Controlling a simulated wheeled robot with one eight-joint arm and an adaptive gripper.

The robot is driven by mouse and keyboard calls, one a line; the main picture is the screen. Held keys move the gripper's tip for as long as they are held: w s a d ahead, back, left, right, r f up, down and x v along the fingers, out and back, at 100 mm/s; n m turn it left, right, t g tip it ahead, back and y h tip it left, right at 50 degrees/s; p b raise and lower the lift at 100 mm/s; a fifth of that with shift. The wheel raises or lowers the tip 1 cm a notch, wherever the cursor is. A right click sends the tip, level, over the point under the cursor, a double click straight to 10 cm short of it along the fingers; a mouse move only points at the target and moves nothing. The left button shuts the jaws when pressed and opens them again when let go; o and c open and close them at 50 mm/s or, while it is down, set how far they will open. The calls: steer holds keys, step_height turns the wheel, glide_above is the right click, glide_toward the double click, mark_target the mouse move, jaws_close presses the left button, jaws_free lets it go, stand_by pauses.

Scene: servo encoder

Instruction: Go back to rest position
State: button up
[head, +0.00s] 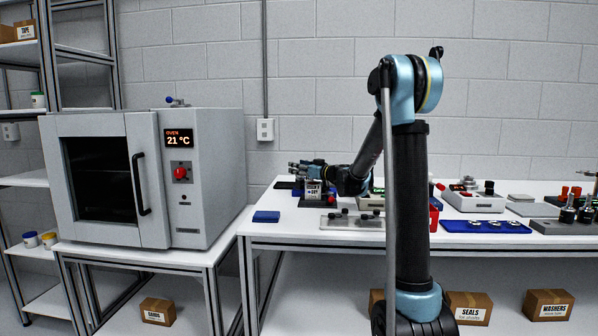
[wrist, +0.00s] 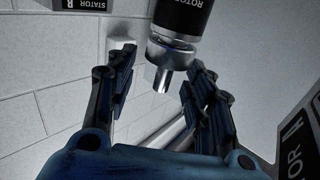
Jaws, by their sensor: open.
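My gripper (head: 303,170) is at the left part of the white workbench, its fingers pointing left, above and beside a small dark unit with a white label (head: 314,190). In the wrist view my gripper (wrist: 155,80) is open, its two dark fingers spread apart. A black cylinder with lettering that starts "ROTO" (wrist: 182,14) and a bare metal shaft end shows between the fingertips in the picture; I cannot tell its depth, and the fingers do not visibly grip it. Part of a "STATOR B" label (wrist: 75,5) shows at the top left, and a partial label ending in "TOR A" (wrist: 296,145) at the right.
A grey oven (head: 150,175) reading 21 °C stands left on its own table. On the workbench (head: 290,228) are a blue block (head: 266,216), a clear plate with black knobs (head: 352,222), a blue tray (head: 455,227) and several devices further right.

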steer(key=shift+r, duration=3.2)
